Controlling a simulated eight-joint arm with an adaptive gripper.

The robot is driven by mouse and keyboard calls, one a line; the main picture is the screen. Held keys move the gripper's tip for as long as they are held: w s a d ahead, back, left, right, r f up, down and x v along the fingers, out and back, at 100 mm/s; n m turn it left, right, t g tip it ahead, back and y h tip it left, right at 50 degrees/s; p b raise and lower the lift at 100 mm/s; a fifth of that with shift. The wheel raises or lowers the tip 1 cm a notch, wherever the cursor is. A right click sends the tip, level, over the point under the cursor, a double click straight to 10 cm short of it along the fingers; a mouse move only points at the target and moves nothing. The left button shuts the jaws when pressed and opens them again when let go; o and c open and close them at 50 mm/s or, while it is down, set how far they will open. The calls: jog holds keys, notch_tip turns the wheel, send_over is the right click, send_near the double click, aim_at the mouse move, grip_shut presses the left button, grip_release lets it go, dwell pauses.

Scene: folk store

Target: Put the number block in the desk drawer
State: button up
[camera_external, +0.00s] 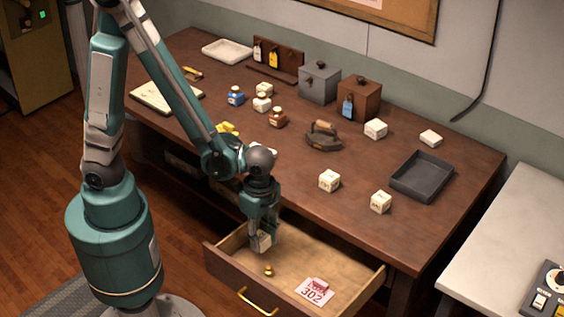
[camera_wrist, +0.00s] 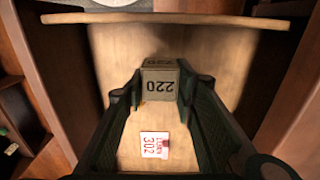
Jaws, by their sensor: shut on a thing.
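The number block (camera_wrist: 160,85), a pale cube marked 220, sits between my gripper's fingers (camera_wrist: 157,90) in the wrist view. In the external view my gripper (camera_external: 262,236) points down over the left part of the open desk drawer, shut on the block (camera_external: 261,243). The wooden drawer (camera_external: 345,264) is pulled out from the desk front. I cannot tell whether the block touches the drawer floor.
In the drawer lie a white and red card marked 302 (camera_external: 314,291) and a small brass object (camera_external: 268,270). Other pale blocks (camera_external: 329,181), an iron (camera_external: 323,136) and a dark tray (camera_external: 422,176) stand on the desk (camera_external: 290,170). The drawer's right part has bare floor.

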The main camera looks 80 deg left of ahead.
aim_at(262, 248)
jog(key=shift+f+b, duration=0.7)
jog(key=shift+f, duration=1.35)
jog(key=shift+f, duration=0.25)
jog(key=o, duration=0.9)
jog(key=shift+r, duration=0.1)
jog(key=shift+r, duration=0.1)
jog(key=shift+r+p, duration=1.75)
jog(key=shift+r, duration=4.3)
